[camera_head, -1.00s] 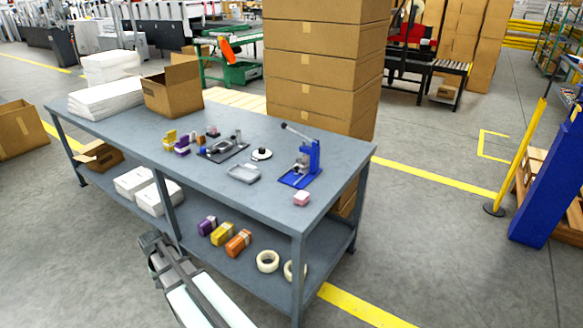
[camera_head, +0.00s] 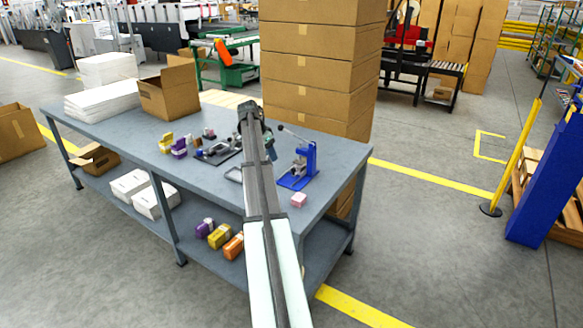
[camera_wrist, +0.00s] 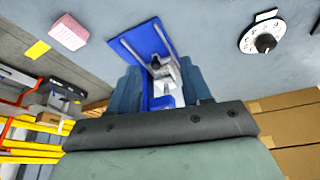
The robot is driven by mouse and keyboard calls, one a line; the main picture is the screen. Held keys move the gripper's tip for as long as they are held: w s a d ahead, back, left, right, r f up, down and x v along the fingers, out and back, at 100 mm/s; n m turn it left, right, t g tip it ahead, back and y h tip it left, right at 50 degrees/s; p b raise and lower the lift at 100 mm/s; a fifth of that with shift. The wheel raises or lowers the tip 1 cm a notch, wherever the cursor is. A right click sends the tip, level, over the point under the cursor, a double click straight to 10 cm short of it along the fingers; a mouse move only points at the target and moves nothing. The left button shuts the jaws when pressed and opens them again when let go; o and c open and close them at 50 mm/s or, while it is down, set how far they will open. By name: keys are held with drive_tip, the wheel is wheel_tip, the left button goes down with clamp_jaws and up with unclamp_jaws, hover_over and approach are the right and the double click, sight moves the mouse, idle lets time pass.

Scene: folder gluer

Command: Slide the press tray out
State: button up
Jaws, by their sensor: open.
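The blue press (camera_head: 306,160) stands at the right end of the grey workbench, with a flat blue base plate (camera_head: 292,182) and a lever at its top. I cannot tell the press tray apart from these parts. My gripper (camera_wrist: 160,66) is open and empty, with its teal fingers apart on either side of the press in the picture. In the head view, it is largely hidden behind my arm, left of the press.
A pink block (camera_head: 298,200) lies near the bench's front right edge. A round dial (camera_wrist: 265,40) is right of the press in the wrist view. Small purple and yellow items (camera_head: 178,148) sit farther left. Stacked cartons (camera_head: 318,70) stand close behind the bench.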

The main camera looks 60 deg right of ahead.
sight(293, 169)
drive_tip(key=s+d+r+m, duration=0.2)
drive_tip(key=s+d+r, duration=0.1)
drive_tip(key=d, duration=0.2)
drive_tip(key=shift+n, duration=0.3)
drive_tip(key=x, duration=1.3)
drive_tip(key=shift+s+f, duration=0.15)
drive_tip(key=shift+f, duration=0.05)
clamp_jaws()
drive_tip(key=shift+a, duration=0.1)
